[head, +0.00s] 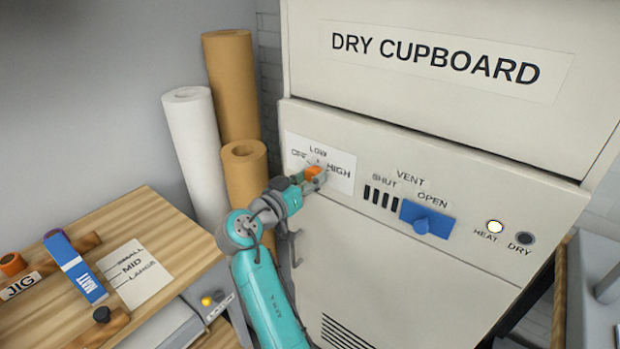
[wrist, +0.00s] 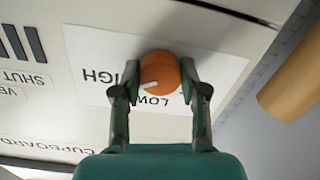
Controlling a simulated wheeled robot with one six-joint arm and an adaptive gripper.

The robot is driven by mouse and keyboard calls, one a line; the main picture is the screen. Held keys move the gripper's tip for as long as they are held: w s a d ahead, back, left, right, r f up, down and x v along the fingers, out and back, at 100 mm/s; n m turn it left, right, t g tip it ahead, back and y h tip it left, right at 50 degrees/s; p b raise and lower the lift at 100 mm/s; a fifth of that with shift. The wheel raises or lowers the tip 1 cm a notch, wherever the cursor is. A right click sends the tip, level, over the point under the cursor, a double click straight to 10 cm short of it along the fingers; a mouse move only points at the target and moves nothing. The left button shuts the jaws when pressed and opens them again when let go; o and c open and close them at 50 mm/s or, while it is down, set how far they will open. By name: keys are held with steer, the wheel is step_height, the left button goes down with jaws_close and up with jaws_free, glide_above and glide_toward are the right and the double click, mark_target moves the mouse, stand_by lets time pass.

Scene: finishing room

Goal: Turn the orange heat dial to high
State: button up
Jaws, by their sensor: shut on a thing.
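The orange heat dial (head: 313,173) is on a white label plate (head: 342,182) marked OFF, LOW and HIGH, on the front of the dry cupboard (head: 440,160). My gripper (head: 310,178) is at the dial, with its fingers around it. In the wrist view, which is upside down, the dial (wrist: 160,68) sits between the two fingertips (wrist: 160,80), one on each side. The dial's white pointer mark slants towards the gap between LOW and HIGH. The fingers partly cover the lettering.
A blue vent slider (head: 427,219) is right of the dial, below OPEN. The HEAT lamp (head: 495,227) is bright and the DRY lamp (head: 525,238) is dark. Paper rolls (head: 194,150) stand left of the cupboard. A wooden bench (head: 165,230) is at lower left.

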steer(key=o, duration=1.1)
steer(key=shift+o, duration=0.2)
steer(key=v, duration=1.2)
steer(key=shift+f, duration=0.1)
steer(key=shift+f, duration=0.1)
